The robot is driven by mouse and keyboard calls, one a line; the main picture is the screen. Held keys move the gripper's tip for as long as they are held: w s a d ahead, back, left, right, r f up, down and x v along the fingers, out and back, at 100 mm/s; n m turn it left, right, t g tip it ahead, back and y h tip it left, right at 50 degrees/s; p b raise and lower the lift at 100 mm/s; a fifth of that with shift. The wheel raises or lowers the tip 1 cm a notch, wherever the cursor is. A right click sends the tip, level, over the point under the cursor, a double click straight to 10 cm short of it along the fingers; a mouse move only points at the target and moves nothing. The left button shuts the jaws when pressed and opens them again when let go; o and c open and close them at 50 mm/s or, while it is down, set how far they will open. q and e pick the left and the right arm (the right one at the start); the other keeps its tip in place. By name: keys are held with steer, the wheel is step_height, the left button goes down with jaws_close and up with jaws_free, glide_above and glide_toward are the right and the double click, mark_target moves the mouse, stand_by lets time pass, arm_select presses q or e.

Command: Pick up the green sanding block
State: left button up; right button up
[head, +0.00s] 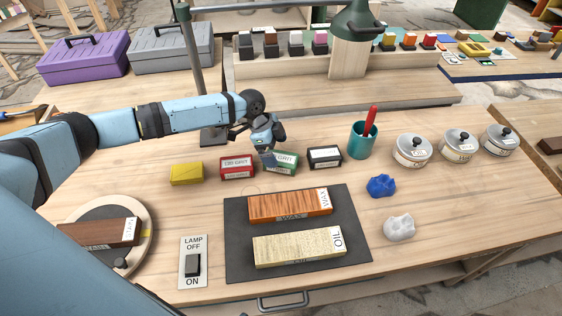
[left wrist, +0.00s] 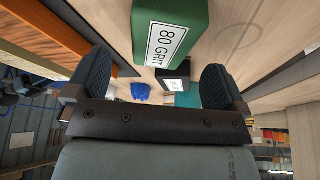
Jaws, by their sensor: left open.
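The green sanding block (head: 289,160), labelled 80 GRIT, lies on the workbench between a red block and a black block. My left gripper (head: 267,155) is over its left part and hides some of it in the head view. In the left wrist view the green block (left wrist: 176,30) is at the top, between the directions of the two spread fingers. The left gripper (left wrist: 155,82) is open, with nothing between its fingers. I cannot tell whether a finger touches the block. My right gripper is not in view.
The red block (head: 237,167) and yellow block (head: 187,173) stand left of it, the black block (head: 325,156) right. A teal cup (head: 362,142) holds a red tool. A dark mat (head: 235,250) with WAX and OIL boards lies in front. Metal tins (head: 412,152) stand farther right.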

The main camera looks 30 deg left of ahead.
mark_target(280, 157)
arm_select(q)
steer(key=shift+x, duration=2.65)
steer(key=shift+a+f, duration=0.1)
steer(key=shift+a, duration=0.05)
steer(key=c, duration=1.1)
